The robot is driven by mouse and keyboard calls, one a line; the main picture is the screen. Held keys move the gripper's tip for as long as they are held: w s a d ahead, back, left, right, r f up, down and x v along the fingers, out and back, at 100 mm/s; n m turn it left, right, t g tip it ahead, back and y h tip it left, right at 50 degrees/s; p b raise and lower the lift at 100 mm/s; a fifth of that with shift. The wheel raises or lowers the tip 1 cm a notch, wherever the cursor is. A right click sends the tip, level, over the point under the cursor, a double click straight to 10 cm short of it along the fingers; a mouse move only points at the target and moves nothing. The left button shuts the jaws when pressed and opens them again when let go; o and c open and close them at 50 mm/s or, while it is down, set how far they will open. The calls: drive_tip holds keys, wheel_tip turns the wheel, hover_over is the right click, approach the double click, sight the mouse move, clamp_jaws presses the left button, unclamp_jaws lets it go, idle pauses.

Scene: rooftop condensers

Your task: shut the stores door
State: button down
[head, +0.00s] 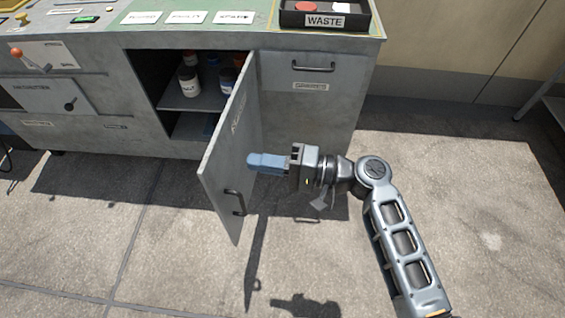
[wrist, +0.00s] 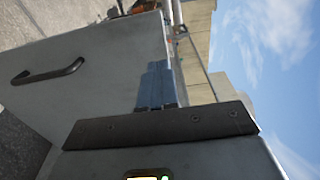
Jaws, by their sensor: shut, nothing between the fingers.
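The stores door (head: 228,150) is a grey panel with a dark bar handle (head: 235,201) low near its free edge. It stands wide open, swung out from the grey cabinet, with its hinge side towards the right of the opening. My gripper (head: 252,161) has blue fingers, shut and empty, at the door's right-hand face. The fingertips look close to or against the panel; I cannot tell if they touch. In the wrist view the blue fingers (wrist: 156,84) show in front of the grey door (wrist: 100,70), with a handle (wrist: 48,72) to their left.
Bottles (head: 188,82) stand on a shelf inside the open cabinet. A drawer (head: 312,66) with a bar handle is right of the opening. A black waste tray (head: 325,22) sits on the worktop. The paved floor (head: 480,220) around the door is clear.

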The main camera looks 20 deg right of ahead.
sight(212, 157)
drive_tip(key=x, duration=0.7)
drive_tip(key=shift+a, duration=0.15)
